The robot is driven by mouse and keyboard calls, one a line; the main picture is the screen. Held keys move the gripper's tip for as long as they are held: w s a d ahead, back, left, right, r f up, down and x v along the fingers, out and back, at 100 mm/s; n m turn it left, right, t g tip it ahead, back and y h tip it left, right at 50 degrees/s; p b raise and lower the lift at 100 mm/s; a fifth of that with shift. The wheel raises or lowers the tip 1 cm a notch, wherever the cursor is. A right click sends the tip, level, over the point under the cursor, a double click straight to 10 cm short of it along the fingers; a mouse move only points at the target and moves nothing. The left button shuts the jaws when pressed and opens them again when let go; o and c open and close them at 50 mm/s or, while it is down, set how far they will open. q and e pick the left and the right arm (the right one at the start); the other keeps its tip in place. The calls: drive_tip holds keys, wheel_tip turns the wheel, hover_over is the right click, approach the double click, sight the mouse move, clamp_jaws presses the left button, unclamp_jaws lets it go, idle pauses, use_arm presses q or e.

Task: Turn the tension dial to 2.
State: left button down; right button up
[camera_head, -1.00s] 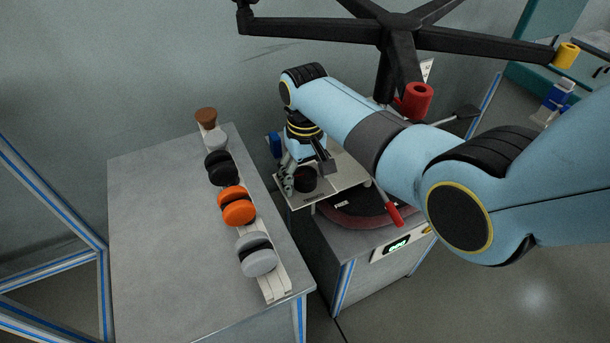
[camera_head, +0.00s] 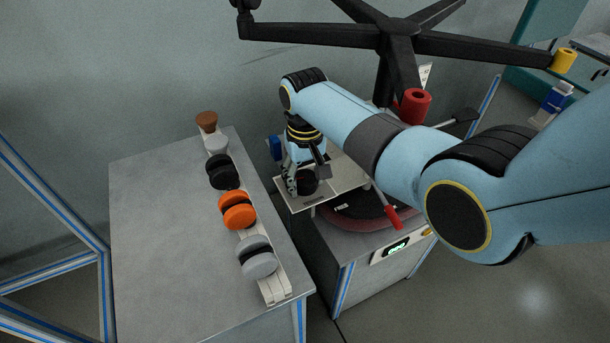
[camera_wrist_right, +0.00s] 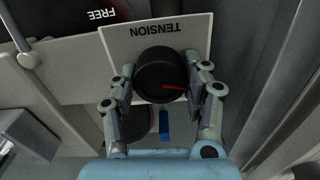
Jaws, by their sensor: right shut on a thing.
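The tension dial (camera_wrist_right: 158,78) is a round black knob with a red pointer line. It sits on a pale plate (camera_wrist_right: 188,28) marked TENSION, which reads upside down in the right wrist view. The pointer points to the right there; no scale numbers are legible. My right gripper (camera_wrist_right: 160,75) is shut on the dial, one finger on each side. In the head view the right gripper (camera_head: 302,180) reaches down over the dial (camera_head: 309,184), which is partly hidden. My left gripper is not in view.
A grey table (camera_head: 165,240) at left holds a rack of black, orange and grey wheels.

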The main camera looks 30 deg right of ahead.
sight(305, 177)
drive_tip(key=m+p, duration=0.2)
drive_tip(key=m, duration=0.1)
drive_tip(key=shift+r+m, duration=0.1)
drive_tip(key=shift+m, duration=0.2)
drive_tip(key=shift+m+p, duration=0.7)
drive_tip(key=shift+m, duration=0.9)
drive_tip(key=o, duration=1.2)
drive_tip(key=shift+c, duration=0.2)
wheel_tip(305, 177, up, 12)
